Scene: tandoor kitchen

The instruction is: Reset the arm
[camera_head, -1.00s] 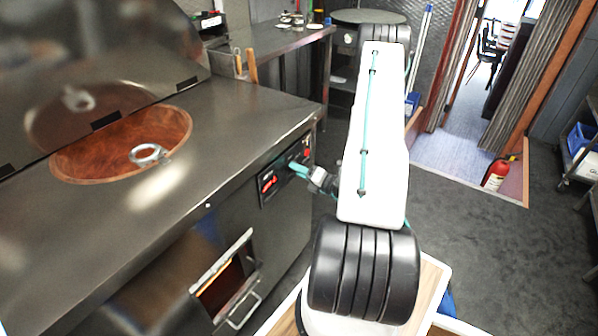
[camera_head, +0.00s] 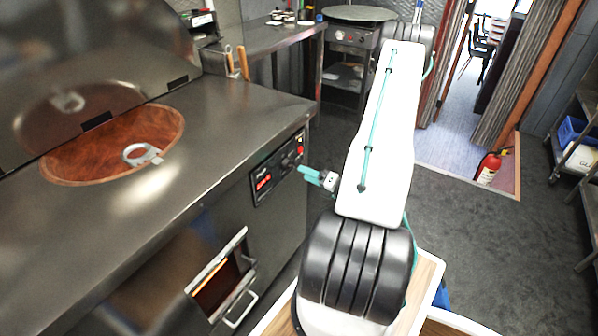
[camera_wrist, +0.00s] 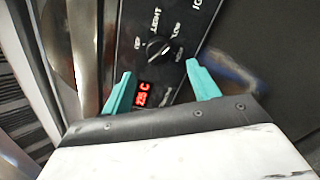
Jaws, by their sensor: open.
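My gripper (camera_head: 311,173) has teal fingers and is in front of the control panel (camera_head: 277,171) of the steel tandoor counter, a gap apart from it. In the wrist view my gripper (camera_wrist: 158,88) is open and empty, its two fingers spread on either side of the panel's red display (camera_wrist: 142,95). The black knob (camera_wrist: 158,49) with light markings shows beyond the fingers. My white arm reaches forward over the floor, and part of it hides my wrist in the head view.
The tandoor counter (camera_head: 215,120) has a round opening (camera_head: 70,160) with a metal ring (camera_head: 140,154). A hatch (camera_head: 222,280) is open below. A fire extinguisher (camera_head: 489,167) stands by the doorway at right. The dark floor (camera_head: 470,240) on the right is clear.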

